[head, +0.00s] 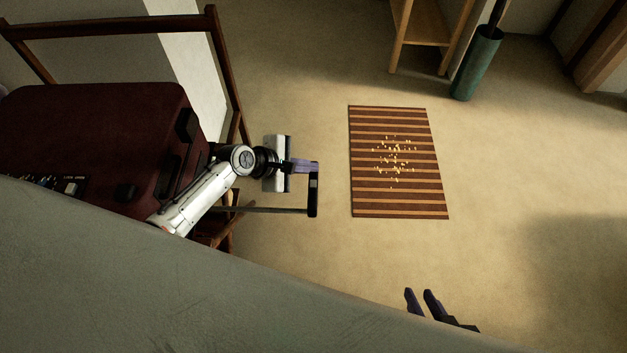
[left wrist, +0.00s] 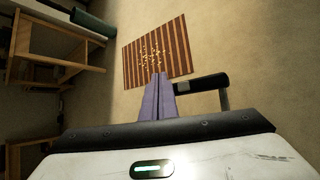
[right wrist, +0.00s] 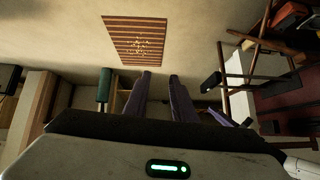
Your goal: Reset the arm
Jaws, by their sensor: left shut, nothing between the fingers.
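My left gripper (head: 317,167) is shut and empty, right beside the black grip of a pull handle (head: 314,196). In the left wrist view its purple fingers (left wrist: 157,97) are together, with the handle grip (left wrist: 201,83) just to their right; I cannot tell whether they touch. The handle extends from the dark red suitcase (head: 95,125) at the left, with my left arm passing in front of it. My right gripper (head: 420,292) is open and empty at the lower middle of the head view. Its fingers (right wrist: 158,80) are apart in the right wrist view.
A striped brown mat (head: 398,205) with several small yellow bits (head: 393,152) lies on the floor. A wooden stand (head: 425,35) and a green cylinder (head: 476,62) stand at the back. A dark wooden frame (head: 228,75) is near the suitcase. Floor right of the mat is clear.

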